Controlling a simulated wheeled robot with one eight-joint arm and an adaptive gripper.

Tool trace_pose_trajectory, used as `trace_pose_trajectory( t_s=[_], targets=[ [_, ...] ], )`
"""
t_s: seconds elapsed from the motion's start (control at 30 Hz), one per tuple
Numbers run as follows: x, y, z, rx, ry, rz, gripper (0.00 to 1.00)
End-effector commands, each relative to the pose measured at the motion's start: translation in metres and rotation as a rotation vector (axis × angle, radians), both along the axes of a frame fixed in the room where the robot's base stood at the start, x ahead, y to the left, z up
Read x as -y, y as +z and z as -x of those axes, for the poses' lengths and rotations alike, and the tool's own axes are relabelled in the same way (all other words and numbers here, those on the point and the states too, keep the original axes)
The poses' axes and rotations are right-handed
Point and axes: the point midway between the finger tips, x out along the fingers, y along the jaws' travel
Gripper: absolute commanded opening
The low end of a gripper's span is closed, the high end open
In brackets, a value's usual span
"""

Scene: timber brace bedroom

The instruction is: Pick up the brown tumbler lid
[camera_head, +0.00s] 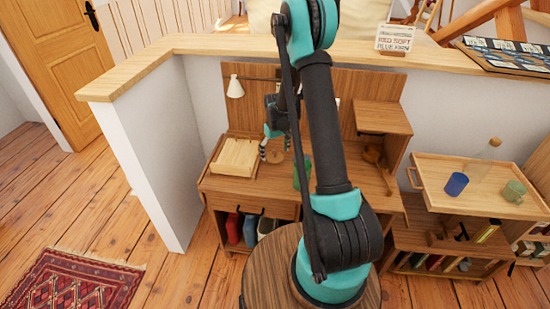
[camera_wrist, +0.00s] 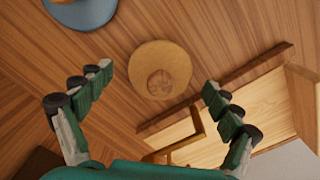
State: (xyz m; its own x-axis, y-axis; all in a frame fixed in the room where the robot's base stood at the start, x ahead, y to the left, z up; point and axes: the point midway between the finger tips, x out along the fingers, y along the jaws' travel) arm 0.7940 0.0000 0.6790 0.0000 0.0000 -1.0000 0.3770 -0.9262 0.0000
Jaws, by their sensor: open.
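A round tan-brown disc, which looks like the tumbler lid (camera_wrist: 158,70), lies flat on the wooden desk top in the wrist view. It has a faint round mark near its middle. In the head view a small brown disc (camera_head: 275,157) shows just under my gripper (camera_head: 275,148). My gripper also shows in the wrist view (camera_wrist: 158,82). It is open and empty, with one finger on each side of the lid in the picture and a clear gap to it. The fingers appear above the desk; the exact height is hard to tell.
A light wooden box (camera_head: 236,156) stands left of my gripper on the desk (camera_head: 235,187). A green cup (camera_head: 301,176) is to the right, partly behind my arm. A blue-grey round object (camera_wrist: 82,14) is at the wrist view's top left. A white lamp (camera_head: 235,88) hangs behind.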

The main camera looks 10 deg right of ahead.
Motion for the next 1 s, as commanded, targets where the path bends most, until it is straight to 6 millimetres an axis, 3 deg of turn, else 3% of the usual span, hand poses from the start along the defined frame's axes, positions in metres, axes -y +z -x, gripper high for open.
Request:
trace_pose_trajectory(
  t_s=[0.07, 0.5, 1.0],
  targets=[
    [0.0000, 0.0001, 0.0000, 0.000, 0.000, 0.000, 0.90],
    [0.0001, 0.0001, 0.0000, 0.000, 0.000, 0.000, 0.37],
    [0.0011, 0.0005, -0.0003, 0.001, -0.001, 0.002, 0.35]
  ],
)
